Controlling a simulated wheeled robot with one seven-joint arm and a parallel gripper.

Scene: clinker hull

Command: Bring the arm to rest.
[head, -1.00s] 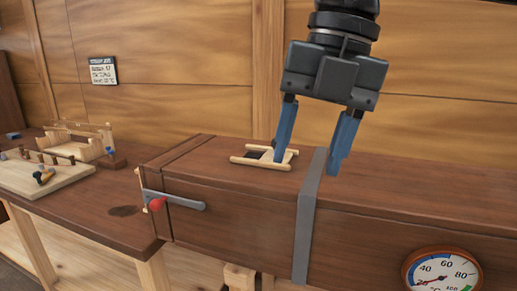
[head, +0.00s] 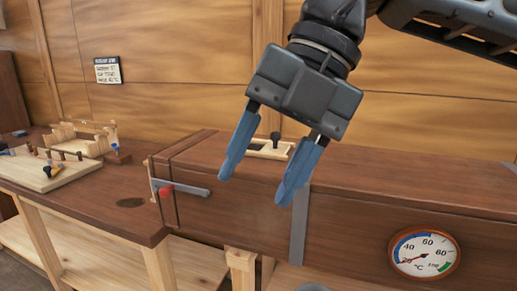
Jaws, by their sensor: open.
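My gripper (head: 253,190) has two blue fingers spread apart with nothing between them. It hangs tilted in front of the long brown wooden box (head: 370,192), its fingertips overlapping the box's front face in the picture. My dark arm reaches in from the upper right. Behind the fingers, a small pale wooden frame with a dark opening (head: 268,149) sits on the box top, partly hidden by the gripper. A dark knob (head: 275,140) stands up at this frame.
A lever with a red knob (head: 166,190) is on the box's left front, and a round dial gauge (head: 424,253) on its right front. A grey strap (head: 299,225) wraps the box. The left bench (head: 95,205) bears a pegged board (head: 50,171) and a pale wooden rack (head: 80,136).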

